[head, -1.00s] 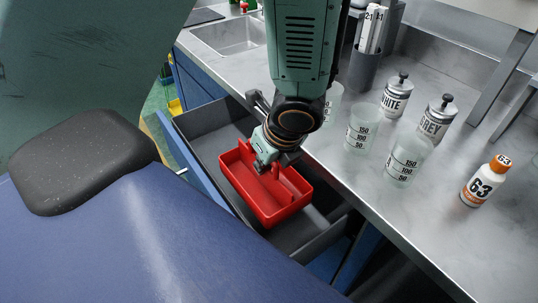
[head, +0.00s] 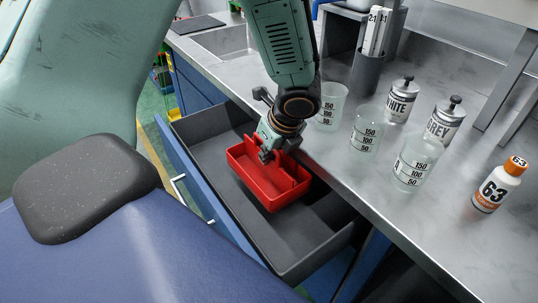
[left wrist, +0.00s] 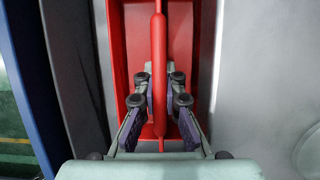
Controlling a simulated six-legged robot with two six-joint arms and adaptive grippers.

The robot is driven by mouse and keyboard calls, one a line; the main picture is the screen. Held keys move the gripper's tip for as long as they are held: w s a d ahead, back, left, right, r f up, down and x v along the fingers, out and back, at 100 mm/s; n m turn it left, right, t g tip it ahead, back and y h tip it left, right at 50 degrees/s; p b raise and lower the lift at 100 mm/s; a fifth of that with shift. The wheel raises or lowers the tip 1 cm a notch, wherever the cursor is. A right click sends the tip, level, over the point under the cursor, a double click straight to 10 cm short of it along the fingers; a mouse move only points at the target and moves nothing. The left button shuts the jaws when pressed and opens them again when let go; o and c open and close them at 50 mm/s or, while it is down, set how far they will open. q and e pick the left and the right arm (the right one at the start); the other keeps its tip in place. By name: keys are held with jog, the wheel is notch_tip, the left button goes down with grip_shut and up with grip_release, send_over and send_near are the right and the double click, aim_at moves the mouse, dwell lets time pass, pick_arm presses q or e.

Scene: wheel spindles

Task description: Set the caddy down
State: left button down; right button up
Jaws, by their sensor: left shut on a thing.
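The red caddy (head: 262,190) is at the open grey drawer, over its far part beside the counter edge. My left gripper (head: 268,153) is above the caddy and shut on its central handle. In the left wrist view the caddy (left wrist: 122,60) runs lengthwise, and the gripper's fingers (left wrist: 160,105) stand on both sides of the red handle bar. The caddy looks empty and about level. I cannot tell whether its underside touches the drawer floor. My right gripper is not in view.
The grey drawer (head: 320,245) has bare floor left of and in front of the caddy. Several beakers (head: 415,160), the white (head: 399,100) and grey (head: 443,120) bottles and an orange-capped bottle (head: 495,187) stand on the metal counter (head: 395,225). A sink lies at the back.

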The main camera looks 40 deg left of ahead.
pick_arm(q)
jog(key=shift+s+d+r, duration=0.1)
jog(key=shift+s+r, duration=0.05)
jog(key=shift+r, duration=0.05)
jog(key=shift+f+b, duration=0.3)
jog(key=shift+f, duration=0.3)
jog(key=shift+f, duration=0.1)
jog(key=c, duration=1.7)
grip_release()
jog(key=shift+c, duration=0.2)
